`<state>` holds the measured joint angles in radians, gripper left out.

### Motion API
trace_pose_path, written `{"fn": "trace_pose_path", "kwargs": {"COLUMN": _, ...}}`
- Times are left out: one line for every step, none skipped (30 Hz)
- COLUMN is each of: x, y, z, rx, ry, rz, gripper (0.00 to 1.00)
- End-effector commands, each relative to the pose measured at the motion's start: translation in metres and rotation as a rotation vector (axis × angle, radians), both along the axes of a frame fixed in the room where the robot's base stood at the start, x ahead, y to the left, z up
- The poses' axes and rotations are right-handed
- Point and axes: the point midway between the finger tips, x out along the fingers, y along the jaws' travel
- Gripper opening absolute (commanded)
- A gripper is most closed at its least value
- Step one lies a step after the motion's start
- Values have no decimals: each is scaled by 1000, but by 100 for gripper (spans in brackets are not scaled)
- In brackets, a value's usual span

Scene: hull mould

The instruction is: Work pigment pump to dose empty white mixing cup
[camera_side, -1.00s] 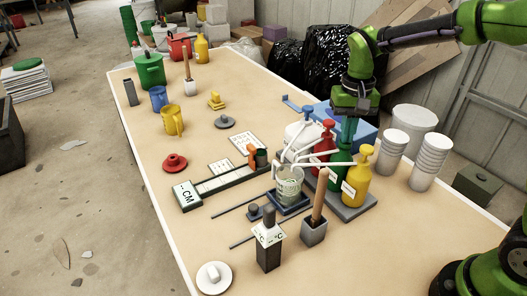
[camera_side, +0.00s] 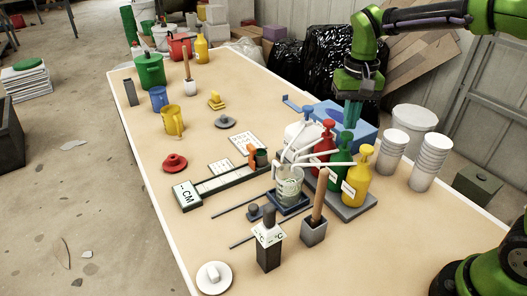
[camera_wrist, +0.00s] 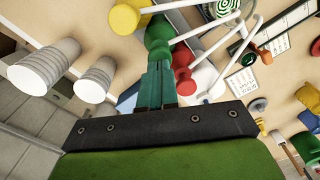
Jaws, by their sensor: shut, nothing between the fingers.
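Pump bottles stand on a grey tray (camera_side: 352,211): white (camera_side: 299,136), red (camera_side: 324,148), green (camera_side: 340,160) and yellow (camera_side: 356,184). Their long white spouts reach left over a pale, translucent-looking mixing cup (camera_side: 289,187) on a dark blue-edged base (camera_side: 291,206). The cup shows greenish-white rings inside in the wrist view (camera_wrist: 222,8). My gripper (camera_side: 350,122) is shut and empty, pointing down just above the green pump's head (camera_side: 346,136). In the wrist view its teal fingers (camera_wrist: 158,66) sit near that green head (camera_wrist: 158,30); whether they touch is unclear.
Stacked white cups (camera_side: 430,160) stand right of the pumps. A blue bin (camera_side: 345,125) lies behind. A stick stands in a grey holder (camera_side: 314,232) in front, beside a black post with a dial (camera_side: 268,251).

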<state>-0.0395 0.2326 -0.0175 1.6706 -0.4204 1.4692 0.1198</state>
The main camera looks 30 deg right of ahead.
Motion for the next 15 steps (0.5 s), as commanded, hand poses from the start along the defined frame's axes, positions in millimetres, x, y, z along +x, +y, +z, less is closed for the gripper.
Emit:
{"fn": "trace_pose_path", "kwargs": {"x": 0, "y": 0, "z": 0, "rx": 0, "ry": 0, "rz": 0, "gripper": 0}}
{"fn": "trace_pose_path", "kwargs": {"x": 0, "y": 0, "z": 0, "rx": 0, "ry": 0, "rz": 0, "gripper": 0}}
{"fn": "trace_pose_path", "kwargs": {"x": 0, "y": 0, "z": 0, "rx": 0, "ry": 0, "rz": 0, "gripper": 0}}
{"fn": "trace_pose_path", "kwargs": {"x": 0, "y": 0, "z": 0, "rx": 0, "ry": 0, "rz": 0, "gripper": 0}}
{"fn": "trace_pose_path", "kwargs": {"x": 0, "y": 0, "z": 0, "rx": 0, "ry": 0, "rz": 0, "gripper": 0}}
{"fn": "trace_pose_path", "kwargs": {"x": 0, "y": 0, "z": 0, "rx": 0, "ry": 0, "rz": 0, "gripper": 0}}
{"fn": "trace_pose_path", "kwargs": {"x": 0, "y": 0, "z": 0, "rx": 0, "ry": 0, "rz": 0, "gripper": 0}}
{"fn": "trace_pose_path", "kwargs": {"x": 0, "y": 0, "z": 0, "rx": 0, "ry": 0, "rz": 0, "gripper": 0}}
{"fn": "trace_pose_path", "kwargs": {"x": 0, "y": 0, "z": -1, "rx": 0, "ry": 0, "rz": 0, "gripper": 0}}
{"fn": "trace_pose_path", "kwargs": {"x": 0, "y": 0, "z": -2, "rx": 0, "ry": 1, "rz": 0, "gripper": 0}}
{"fn": "trace_pose_path", "kwargs": {"x": 0, "y": 0, "z": -3, "rx": 0, "ry": 1, "rz": -1, "gripper": 0}}
{"fn": "trace_pose_path", "kwargs": {"x": 0, "y": 0, "z": -4, "rx": 0, "ry": 2, "rz": -1, "gripper": 0}}
{"fn": "trace_pose_path", "kwargs": {"x": 0, "y": 0, "z": -6, "rx": -1, "ry": 3, "rz": -1, "gripper": 0}}
{"fn": "trace_pose_path", "kwargs": {"x": 0, "y": 0, "z": -7, "rx": -1, "ry": 3, "rz": -1, "gripper": 0}}
{"fn": "trace_pose_path", "kwargs": {"x": 0, "y": 0, "z": -9, "rx": -1, "ry": 2, "rz": 0, "gripper": 0}}
